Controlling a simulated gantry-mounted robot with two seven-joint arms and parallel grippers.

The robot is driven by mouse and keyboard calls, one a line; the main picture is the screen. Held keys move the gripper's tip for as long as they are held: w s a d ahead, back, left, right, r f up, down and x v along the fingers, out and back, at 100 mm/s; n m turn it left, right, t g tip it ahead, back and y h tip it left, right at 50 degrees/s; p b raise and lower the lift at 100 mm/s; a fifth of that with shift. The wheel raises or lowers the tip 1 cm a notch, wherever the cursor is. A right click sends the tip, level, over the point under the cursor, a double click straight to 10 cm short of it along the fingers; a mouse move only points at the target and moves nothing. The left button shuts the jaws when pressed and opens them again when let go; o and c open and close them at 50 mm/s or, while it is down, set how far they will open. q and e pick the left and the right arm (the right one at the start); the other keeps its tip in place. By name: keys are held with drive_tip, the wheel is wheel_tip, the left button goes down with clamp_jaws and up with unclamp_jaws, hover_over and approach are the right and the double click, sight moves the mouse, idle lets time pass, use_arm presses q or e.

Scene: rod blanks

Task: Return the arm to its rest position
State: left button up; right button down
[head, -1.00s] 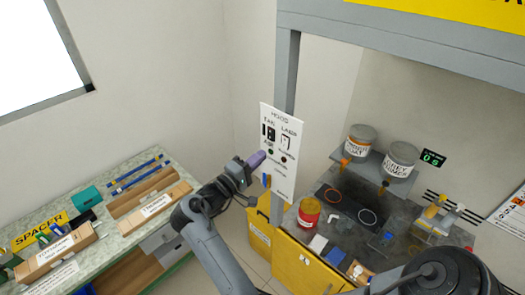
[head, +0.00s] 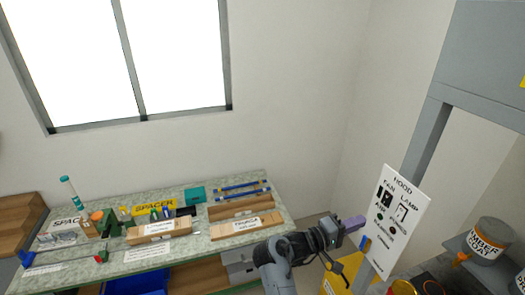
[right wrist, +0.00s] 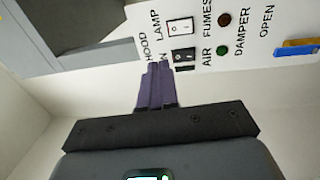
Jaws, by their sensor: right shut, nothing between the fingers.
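My right gripper (head: 360,222) has purple fingers, shut and empty. In the head view it is in front of the lower left part of the white hood panel (head: 398,205). In the right wrist view its fingertips (right wrist: 157,68) overlap the panel's left end, beside the fan switch (right wrist: 183,57) and covering part of a label. I cannot tell whether they touch the panel. The lamp switch (right wrist: 180,28) is just above the fan switch in that view. My left gripper is not in view.
A bench (head: 120,264) with wooden racks (head: 245,224), a teal box (head: 195,195) and rods stands left of the arm. A blue damper handle (right wrist: 297,48) sticks out of the panel. Paint cans (head: 492,240) stand on a shelf at right.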

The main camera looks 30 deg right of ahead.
drive_tip(key=w+d+f+t+y, duration=0.2)
drive_tip(key=w+f+t+y, duration=0.3)
drive_tip(key=t, duration=0.6)
drive_tip(key=s+a+f+n+t+y, duration=0.25)
drive_tip(key=a+f+t+y, duration=0.35)
drive_tip(key=a, duration=0.5)
drive_tip(key=s+a+f+n+g+y, duration=0.1)
drive_tip(key=s+a+f+g+y, duration=0.35)
drive_tip(key=s+a, duration=0.5)
drive_tip(key=s+a+f+n+g+y, duration=0.1)
drive_tip(key=s+a+f+g+y, duration=0.35)
drive_tip(key=s+a, duration=0.5)
wheel_tip(320, 180, down, 14)
drive_tip(key=s+b, duration=0.2)
drive_tip(key=b, duration=1.2)
drive_tip(key=shift+s+d+f+h+b, duration=0.2)
drive_tip(key=shift+s+d+h+b, duration=0.1)
drive_tip(key=shift+s+d+h, duration=0.15)
